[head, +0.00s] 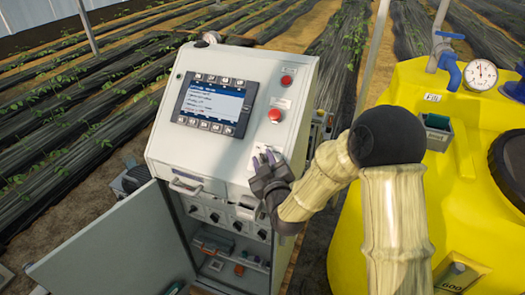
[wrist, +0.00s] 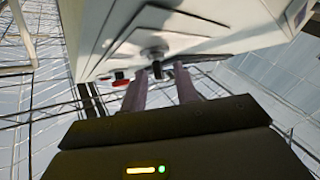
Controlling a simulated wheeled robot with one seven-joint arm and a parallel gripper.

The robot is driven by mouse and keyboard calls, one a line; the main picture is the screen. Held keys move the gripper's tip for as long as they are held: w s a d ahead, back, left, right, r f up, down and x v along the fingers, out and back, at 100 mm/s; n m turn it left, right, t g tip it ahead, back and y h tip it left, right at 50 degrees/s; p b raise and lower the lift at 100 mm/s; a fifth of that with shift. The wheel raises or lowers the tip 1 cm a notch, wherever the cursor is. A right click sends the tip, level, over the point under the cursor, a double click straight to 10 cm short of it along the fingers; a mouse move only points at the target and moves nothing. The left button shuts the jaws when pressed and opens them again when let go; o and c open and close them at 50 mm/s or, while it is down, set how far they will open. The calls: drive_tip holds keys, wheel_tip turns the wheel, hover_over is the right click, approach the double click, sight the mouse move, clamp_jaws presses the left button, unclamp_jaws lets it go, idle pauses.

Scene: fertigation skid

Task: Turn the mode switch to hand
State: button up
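The control cabinet (head: 215,140) stands upright with a sloped front panel. My gripper (head: 262,160) is at the lower right of that panel, below the red mushroom button (head: 275,115), and covers what lies behind it. In the wrist view a grey round knob (wrist: 153,52) on a pale plate shows just beyond my fingertips; it may be the mode switch, but its markings cannot be read. My two fingers (wrist: 160,75) are apart, with a gap between them. I cannot tell whether they touch the knob.
A lit display (head: 213,103) with keys is on the panel, and a second red button (head: 286,80) is at upper right. The cabinet's lower door (head: 120,250) hangs open at left, showing several dark knobs inside. A yellow tank (head: 460,190) stands close at right.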

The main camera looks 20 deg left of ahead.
drive_tip(key=shift+x, duration=0.9)
clamp_jaws()
drive_tip(key=shift+d, duration=0.2)
drive_tip(key=shift+a, duration=0.15)
